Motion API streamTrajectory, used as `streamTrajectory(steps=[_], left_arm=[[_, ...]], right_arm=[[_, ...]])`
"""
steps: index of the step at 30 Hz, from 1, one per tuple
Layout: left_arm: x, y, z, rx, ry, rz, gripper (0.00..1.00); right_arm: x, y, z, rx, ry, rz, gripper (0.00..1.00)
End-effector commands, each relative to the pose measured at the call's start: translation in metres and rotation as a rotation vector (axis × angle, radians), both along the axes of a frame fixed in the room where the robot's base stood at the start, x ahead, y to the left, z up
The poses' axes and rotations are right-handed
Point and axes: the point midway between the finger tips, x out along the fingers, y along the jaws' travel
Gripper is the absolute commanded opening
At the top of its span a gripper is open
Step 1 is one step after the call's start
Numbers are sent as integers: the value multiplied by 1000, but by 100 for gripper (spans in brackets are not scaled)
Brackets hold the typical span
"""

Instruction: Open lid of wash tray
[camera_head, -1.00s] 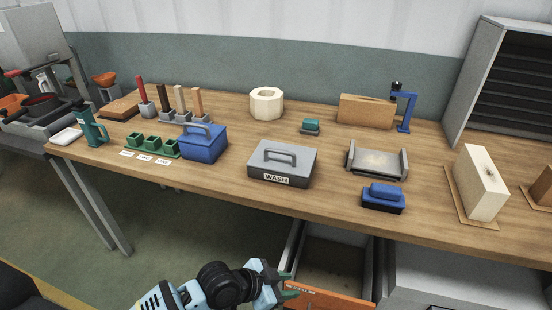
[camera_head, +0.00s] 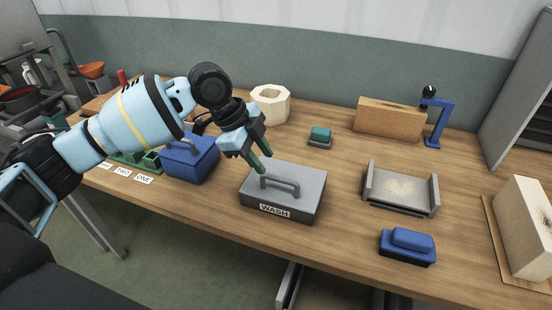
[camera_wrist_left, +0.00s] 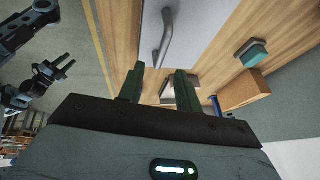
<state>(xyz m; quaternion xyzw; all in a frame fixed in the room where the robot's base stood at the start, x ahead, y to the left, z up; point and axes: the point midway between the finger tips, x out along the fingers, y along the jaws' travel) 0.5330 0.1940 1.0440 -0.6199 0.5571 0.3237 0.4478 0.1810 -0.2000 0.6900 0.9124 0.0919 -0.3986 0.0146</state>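The grey wash tray (camera_head: 258,199) stands on the wooden table with a "WASH" label on its front. Its lid (camera_head: 308,184) is shut, with a bar handle (camera_head: 281,185) on top. My left gripper (camera_head: 259,160) is open and empty, with its green fingertips just above and behind the handle's left end. In the left wrist view, the handle (camera_wrist_left: 165,38) lies beyond and between the open fingers (camera_wrist_left: 160,84), apart from them. My right gripper (camera_wrist_left: 62,67) shows small at the left of the left wrist view, away from the table, its fingers apart and empty.
A blue box with a handle (camera_head: 190,165) stands close on the left, under my left arm. A grey cradle (camera_head: 400,190) and a blue block (camera_head: 407,245) are on the right. A cream ring (camera_head: 270,104) and a teal-topped block (camera_head: 320,136) stand behind.

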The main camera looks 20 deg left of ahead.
Motion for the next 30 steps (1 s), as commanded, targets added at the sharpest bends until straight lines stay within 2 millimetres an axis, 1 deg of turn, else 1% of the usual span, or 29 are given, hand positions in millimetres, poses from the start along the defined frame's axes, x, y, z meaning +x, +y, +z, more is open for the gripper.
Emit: streamTrajectory(steps=[1,4,11,14,24,30], left_arm=[[0,4,5,8,0,-5,34],[0,7,10,16,3,-13,34],[0,6,8,16,4,-13,34],[2,2,-1,16,6,-13,34],[10,-17,-45,15,5,-12,34],[13,-22,-58,15,3,-10,34]], right_arm=[[0,0,0,0,1,0,36],[0,0,0,0,1,0,36],[-2,0,-1,-1,5,2,36],[-4,0,-2,-2,8,3,36],[-5,-2,-3,-5,10,7,36],[-5,-2,-3,-5,10,6,36]])
